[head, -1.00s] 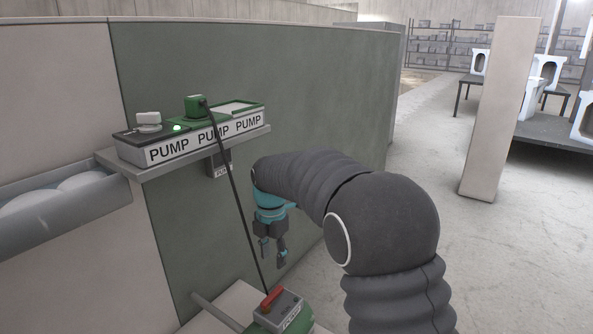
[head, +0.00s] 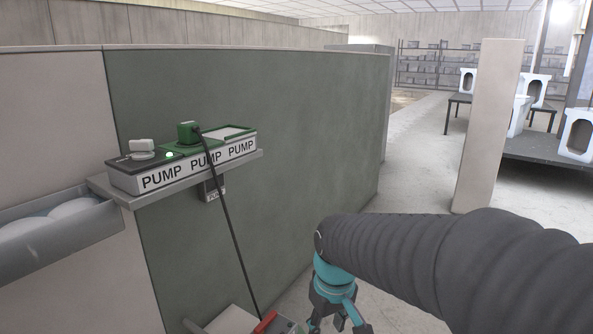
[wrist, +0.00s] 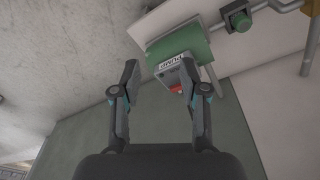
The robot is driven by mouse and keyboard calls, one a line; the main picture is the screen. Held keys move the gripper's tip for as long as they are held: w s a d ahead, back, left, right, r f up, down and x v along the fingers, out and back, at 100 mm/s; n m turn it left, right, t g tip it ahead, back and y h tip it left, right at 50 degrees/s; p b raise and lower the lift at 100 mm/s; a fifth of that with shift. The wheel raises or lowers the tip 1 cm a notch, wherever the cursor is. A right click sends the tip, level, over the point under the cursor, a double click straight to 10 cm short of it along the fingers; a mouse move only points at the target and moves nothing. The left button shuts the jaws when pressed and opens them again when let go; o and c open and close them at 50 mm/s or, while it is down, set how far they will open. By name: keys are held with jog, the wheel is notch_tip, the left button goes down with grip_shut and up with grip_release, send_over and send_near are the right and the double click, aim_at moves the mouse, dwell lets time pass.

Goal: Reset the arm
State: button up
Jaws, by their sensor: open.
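My gripper (wrist: 160,82) is open and empty in the wrist view, its two fingers spread apart. In the head view my gripper (head: 338,326) hangs low at the bottom edge, right of the wall shelf, with its fingertips near or past the frame's edge. The arm reaches in from the right. A green pump unit (wrist: 180,48) with a red switch (wrist: 176,88) and a "PUMP" label lies beyond the fingers in the wrist view, apart from them. In the head view only the top of its red switch (head: 265,322) shows.
A wall shelf (head: 200,188) holds a power strip (head: 190,172) labelled PUMP several times, with a green plug (head: 188,132), a white plug (head: 141,147) and a lit green light. A black cord (head: 232,225) hangs down. A post (head: 488,125) stands right. The floor behind is open.

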jog(key=s+d+r+m+t+p, duration=0.1)
jog(key=s+d+r+m+t, duration=0.3)
jog(key=s, duration=0.9)
jog(key=d+r+m, duration=0.1)
jog(key=d+r, duration=0.2)
jog(key=d, duration=0.2)
jog(key=shift+s+d, duration=0.3)
jog(key=shift+d, duration=0.1)
